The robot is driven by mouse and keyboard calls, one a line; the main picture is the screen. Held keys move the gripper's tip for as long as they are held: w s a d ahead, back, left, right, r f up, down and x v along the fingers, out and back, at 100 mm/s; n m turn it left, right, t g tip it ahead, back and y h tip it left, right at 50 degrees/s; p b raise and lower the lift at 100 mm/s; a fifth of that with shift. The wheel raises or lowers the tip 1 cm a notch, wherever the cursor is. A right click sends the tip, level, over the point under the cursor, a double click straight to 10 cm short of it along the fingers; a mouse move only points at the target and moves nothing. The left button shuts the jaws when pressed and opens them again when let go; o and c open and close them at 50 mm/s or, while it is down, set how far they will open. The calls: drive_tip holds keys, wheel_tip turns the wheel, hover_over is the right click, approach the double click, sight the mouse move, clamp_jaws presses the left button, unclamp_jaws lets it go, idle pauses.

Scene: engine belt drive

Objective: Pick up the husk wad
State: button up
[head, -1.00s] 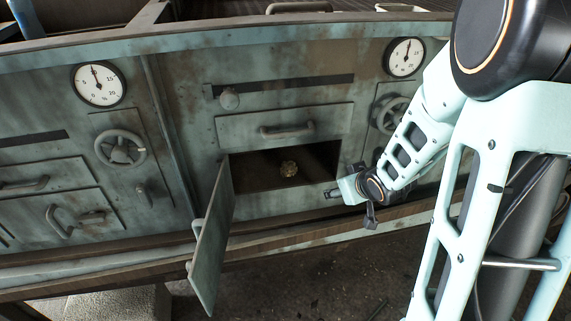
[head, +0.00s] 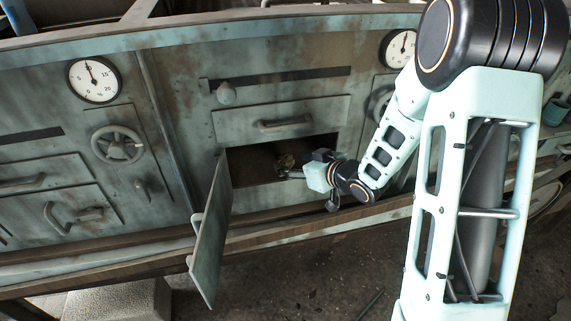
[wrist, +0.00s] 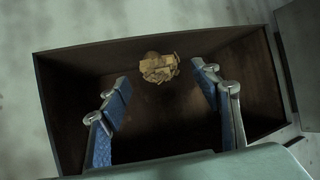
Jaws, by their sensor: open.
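The husk wad (wrist: 158,67) is a crumpled tan-brown clump. It sits inside a dark open compartment, towards the back in the wrist view. In the head view the husk wad (head: 285,161) is partly hidden by my gripper (head: 306,168), which is at the compartment's mouth. In the wrist view my gripper (wrist: 162,100) is open, with its two blue-padded fingers spread to either side below the wad. Nothing is between the fingers, and a gap shows between them and the wad.
The compartment's walls (wrist: 85,62) enclose the wad on its sides. Its hinged door (head: 212,235) hangs open at the left. A drawer with a handle (head: 284,124) is just above, and a ledge (head: 250,238) runs below.

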sight(289, 161)
drive_tip(key=b+x, duration=0.1)
drive_tip(key=x, duration=0.3)
drive_tip(key=shift+s+f, duration=0.1)
drive_tip(key=shift+w+a+f+b, duration=0.15)
drive_tip(key=shift+w+a+b, duration=0.15)
drive_tip(key=shift+w, duration=0.05)
drive_tip(key=c, duration=1.2)
drive_tip(key=shift+o, duration=0.2)
